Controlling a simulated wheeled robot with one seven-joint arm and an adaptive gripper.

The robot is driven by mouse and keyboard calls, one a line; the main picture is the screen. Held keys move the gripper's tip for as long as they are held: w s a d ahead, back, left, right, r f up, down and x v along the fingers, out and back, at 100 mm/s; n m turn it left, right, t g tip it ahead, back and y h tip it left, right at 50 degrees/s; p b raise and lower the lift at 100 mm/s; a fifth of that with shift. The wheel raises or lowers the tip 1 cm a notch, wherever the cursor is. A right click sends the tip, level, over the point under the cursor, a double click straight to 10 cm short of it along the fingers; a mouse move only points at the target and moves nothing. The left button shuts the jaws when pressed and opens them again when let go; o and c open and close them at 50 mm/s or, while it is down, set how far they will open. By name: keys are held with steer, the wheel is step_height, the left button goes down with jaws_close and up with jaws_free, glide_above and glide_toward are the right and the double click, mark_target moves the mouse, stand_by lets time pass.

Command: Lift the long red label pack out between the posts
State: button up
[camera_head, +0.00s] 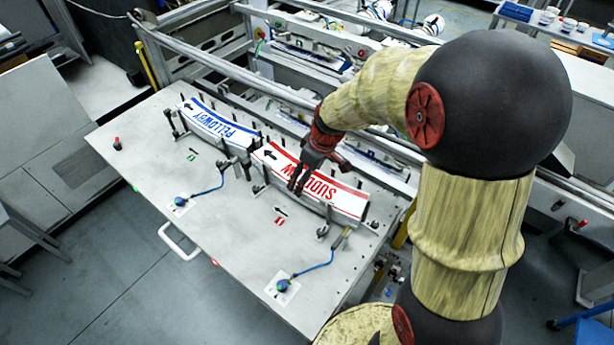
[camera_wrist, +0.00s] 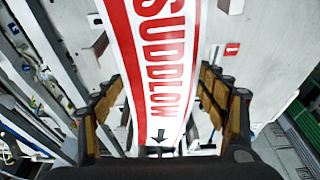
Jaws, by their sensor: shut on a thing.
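The long red label pack (camera_head: 345,201), white with red edge bands and red SUDDLOW lettering, lies curved along the right half of the plate, among thin posts. My gripper (camera_head: 297,184) is over its middle, fingers pointing down, and covers part of the lettering. In the wrist view the pack (camera_wrist: 160,50) runs between the two fingers of my gripper (camera_wrist: 158,100), which is shut on it. Whether the pack is clear of the plate cannot be told.
A blue-lettered FELLOWAY pack (camera_head: 218,124) lies between posts to the left. The pale plate (camera_head: 180,240) carries clamps and two blue-corded knobs (camera_head: 283,286). A metal rail (camera_head: 230,70) runs behind. The plate's front area is mostly clear.

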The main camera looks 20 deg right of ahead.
step_height(320, 180, up, 13)
steer(key=p, duration=0.6)
steer(key=shift+f, duration=0.2)
stand_by(1.6)
stand_by(0.4)
steer(key=shift+s, duration=0.1)
